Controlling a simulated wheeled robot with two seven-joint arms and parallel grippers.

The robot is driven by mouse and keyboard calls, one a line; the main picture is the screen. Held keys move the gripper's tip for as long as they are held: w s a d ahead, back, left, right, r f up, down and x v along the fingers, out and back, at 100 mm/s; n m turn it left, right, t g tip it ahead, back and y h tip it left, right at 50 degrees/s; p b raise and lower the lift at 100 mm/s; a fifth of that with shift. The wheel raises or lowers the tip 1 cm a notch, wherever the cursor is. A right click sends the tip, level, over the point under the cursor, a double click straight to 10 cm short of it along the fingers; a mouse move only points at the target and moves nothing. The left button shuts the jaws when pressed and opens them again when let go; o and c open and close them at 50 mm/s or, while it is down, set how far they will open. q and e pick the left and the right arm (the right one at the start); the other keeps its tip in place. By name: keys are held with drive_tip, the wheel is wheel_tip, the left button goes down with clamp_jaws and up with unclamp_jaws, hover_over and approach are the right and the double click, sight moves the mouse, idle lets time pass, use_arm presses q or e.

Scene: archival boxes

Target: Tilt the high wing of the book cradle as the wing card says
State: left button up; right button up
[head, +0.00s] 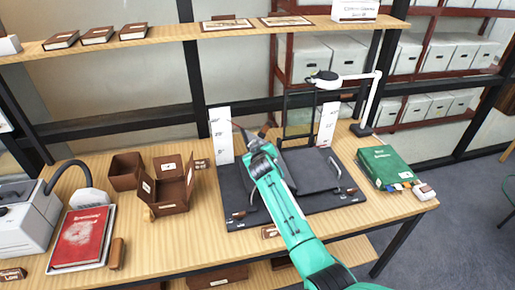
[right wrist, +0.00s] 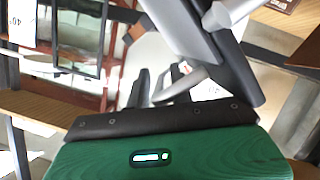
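The dark grey book cradle (head: 345,198) lies on the table, with a flat dark wing panel (head: 308,170) and a metal bar at its right side. My right arm covers its left part. A white card (head: 222,138) stands at its back left and another card (head: 327,122) at its back right; their writing is too small to read. My right gripper (head: 247,133) is over the cradle's back left, near the left card. In the right wrist view, a dark panel and grey rod (right wrist: 182,84) are close to the fingers. I cannot tell whether they touch. My left gripper is out of view.
A black upright frame (head: 285,118) and a white lamp (head: 368,105) stand behind the cradle. An open brown box (head: 172,190), a red book (head: 83,237) and a grey machine (head: 25,222) are left. A shelf (head: 180,32) runs above.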

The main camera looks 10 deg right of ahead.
drive_tip(key=shift+o, duration=0.4)
drive_tip(key=shift+s, duration=0.1)
drive_tip(key=shift+s+r, duration=0.1)
drive_tip(key=shift+s, duration=0.2)
drive_tip(key=b+v, duration=0.3)
drive_tip(key=v, duration=1)
drive_tip(key=shift+d, duration=0.1)
